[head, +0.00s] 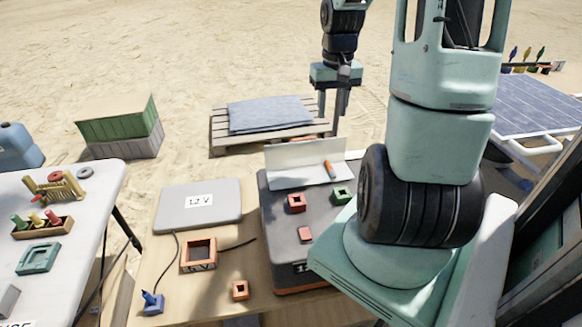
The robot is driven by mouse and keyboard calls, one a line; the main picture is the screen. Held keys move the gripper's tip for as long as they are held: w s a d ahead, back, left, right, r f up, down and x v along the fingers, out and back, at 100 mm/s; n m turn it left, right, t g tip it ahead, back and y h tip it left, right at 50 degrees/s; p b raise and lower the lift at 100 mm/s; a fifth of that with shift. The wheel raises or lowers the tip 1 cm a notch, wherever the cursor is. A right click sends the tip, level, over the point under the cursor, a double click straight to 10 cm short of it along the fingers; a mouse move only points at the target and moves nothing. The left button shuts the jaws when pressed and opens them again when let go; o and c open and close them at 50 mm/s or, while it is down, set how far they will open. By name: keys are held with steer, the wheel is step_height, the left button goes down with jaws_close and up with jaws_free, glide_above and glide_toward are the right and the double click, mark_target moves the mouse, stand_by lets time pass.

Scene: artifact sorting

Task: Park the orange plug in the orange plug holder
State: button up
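A small orange stick-like piece (329,169), perhaps the orange plug, leans by the white panel at the back of the dark box. Several orange parts could be the holder, and I cannot tell which: a square frame (186,258) on the wooden table, a small block with a hole (240,290) near the table's front edge, and a red-orange socket (296,203) on the box top. My gripper (333,112) hangs fingers down beyond the box, over the right end of the pallet. Its two fingers are apart, with nothing visible between them.
A grey laptop-like case (190,217) and a blue plug (152,302) with a cable lie on the wooden table. A white table (92,190) stands left. My arm hides the right side.

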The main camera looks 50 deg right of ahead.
steer(key=b, duration=0.1)
glide_above(328, 163)
steer(key=f, duration=1.2)
steer(key=shift+a+f, duration=0.15)
steer(key=shift+a, duration=0.05)
steer(key=f, duration=0.5)
steer(key=shift+d+f, duration=0.1)
steer(key=shift+d, duration=0.15)
jaws_close()
